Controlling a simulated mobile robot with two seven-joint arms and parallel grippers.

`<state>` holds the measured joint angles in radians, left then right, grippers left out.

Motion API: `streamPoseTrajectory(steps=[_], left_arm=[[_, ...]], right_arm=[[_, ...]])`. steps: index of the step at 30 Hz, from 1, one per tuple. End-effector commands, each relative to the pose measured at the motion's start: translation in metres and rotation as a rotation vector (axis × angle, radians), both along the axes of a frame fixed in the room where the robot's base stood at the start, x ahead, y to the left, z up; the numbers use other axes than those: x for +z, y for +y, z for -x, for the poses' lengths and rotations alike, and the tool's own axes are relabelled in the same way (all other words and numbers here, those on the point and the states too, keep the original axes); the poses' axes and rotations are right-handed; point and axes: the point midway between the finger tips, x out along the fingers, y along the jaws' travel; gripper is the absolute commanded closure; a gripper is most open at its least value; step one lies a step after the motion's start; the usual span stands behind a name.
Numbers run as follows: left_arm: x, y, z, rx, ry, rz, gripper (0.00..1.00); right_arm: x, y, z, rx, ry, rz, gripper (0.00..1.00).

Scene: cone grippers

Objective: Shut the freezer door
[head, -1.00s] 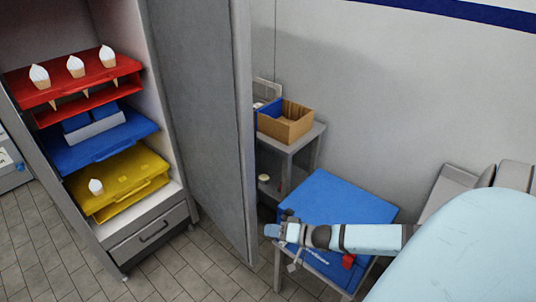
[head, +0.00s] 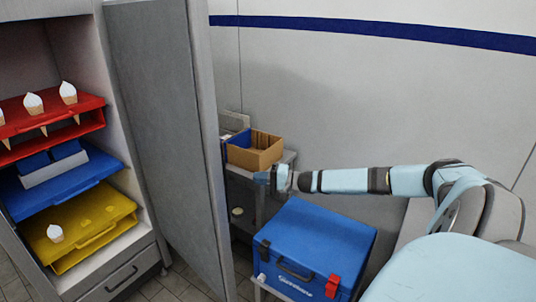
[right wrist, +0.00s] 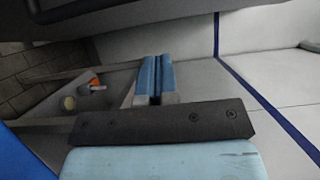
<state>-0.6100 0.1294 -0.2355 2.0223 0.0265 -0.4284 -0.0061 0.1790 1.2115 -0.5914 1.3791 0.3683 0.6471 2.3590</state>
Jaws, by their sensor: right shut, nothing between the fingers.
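The freezer door (head: 165,130) stands wide open in the head view, a tall grey panel swung out to the right of the freezer cabinet (head: 125,262). My right gripper (head: 262,178) is shut and empty. It is to the right of the door's free edge, apart from it in the picture, in front of the small shelf unit. The right wrist view shows its two blue fingers (right wrist: 155,78) closed together. Inside the freezer are a red tray (head: 85,105), a blue tray (head: 70,180) and a yellow tray (head: 110,207). My left gripper is not in view.
A cardboard box (head: 262,150) stands on the grey shelf unit (head: 243,192) behind the door. A blue cooler box (head: 318,245) with a red latch sits on a stand below my right arm. White cones (head: 33,103) stand in the red tray.

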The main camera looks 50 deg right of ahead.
Motion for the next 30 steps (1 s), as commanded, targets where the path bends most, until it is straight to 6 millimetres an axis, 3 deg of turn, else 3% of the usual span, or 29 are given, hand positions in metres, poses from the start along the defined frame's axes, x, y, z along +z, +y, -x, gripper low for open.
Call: streamPoseTrajectory(steps=[7,15,30], left_arm=[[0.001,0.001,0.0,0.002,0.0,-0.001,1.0],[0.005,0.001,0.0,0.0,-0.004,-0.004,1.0],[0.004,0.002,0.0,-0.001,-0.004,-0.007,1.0]], right_arm=[[0.001,0.024,-0.043,0.0,-0.003,-0.002,1.0],[0.0,0.057,-0.05,0.0,-0.001,0.0,1.0],[0.0,0.062,-0.051,-0.001,0.0,0.001,1.0]])
